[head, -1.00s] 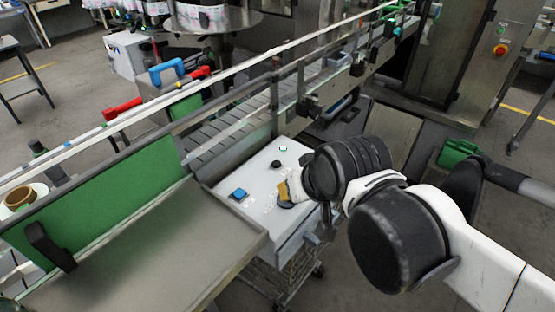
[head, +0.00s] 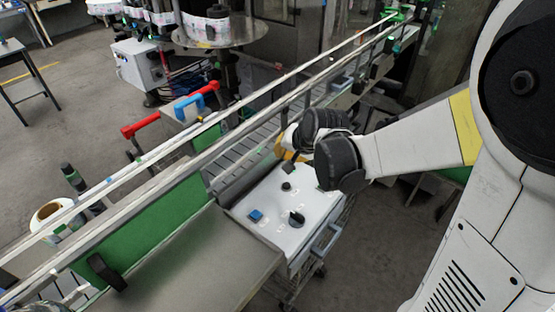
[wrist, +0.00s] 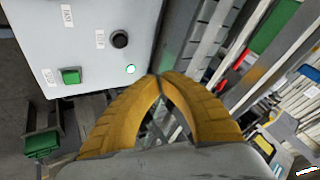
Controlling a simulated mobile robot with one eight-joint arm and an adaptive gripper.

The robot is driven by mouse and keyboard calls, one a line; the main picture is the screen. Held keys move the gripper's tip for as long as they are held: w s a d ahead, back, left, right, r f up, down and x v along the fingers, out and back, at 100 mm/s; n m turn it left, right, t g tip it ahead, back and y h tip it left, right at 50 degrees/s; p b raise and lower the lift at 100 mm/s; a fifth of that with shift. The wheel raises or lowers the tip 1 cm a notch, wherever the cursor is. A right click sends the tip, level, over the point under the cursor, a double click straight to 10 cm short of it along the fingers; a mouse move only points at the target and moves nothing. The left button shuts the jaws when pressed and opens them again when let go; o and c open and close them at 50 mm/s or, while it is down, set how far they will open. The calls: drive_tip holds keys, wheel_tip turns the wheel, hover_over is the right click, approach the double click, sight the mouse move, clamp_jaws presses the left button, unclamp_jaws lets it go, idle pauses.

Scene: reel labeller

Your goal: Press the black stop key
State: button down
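The black key (head: 286,186) is a small round button on the white control box, and it shows in the wrist view (wrist: 119,39) beside a small label too blurred to read surely. My gripper (head: 285,150) is above the far end of the box, by the conveyor. In the wrist view its yellow fingers (wrist: 160,76) meet at the tips, shut with nothing between them.
The control box (head: 272,228) also carries a blue key (head: 255,215) and a black knob (head: 296,218). The conveyor (head: 232,172) with rails runs along its far side. A metal table (head: 190,265) adjoins the box at the near left. Floor is open at the right.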

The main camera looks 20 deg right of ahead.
sight(284, 183)
drive_tip(key=shift+f, duration=0.1)
wheel_tip(284, 183, down, 9)
drive_tip(key=b, duration=0.7)
idle(1.5)
drive_tip(key=shift+f+b, duration=0.25)
drive_tip(key=shift+b, duration=0.35)
drive_tip(key=shift+f+b, duration=0.45)
drive_tip(key=shift+r, duration=0.15)
idle(0.5)
drive_tip(key=shift+r+p, duration=0.7)
drive_tip(key=shift+r, duration=0.05)
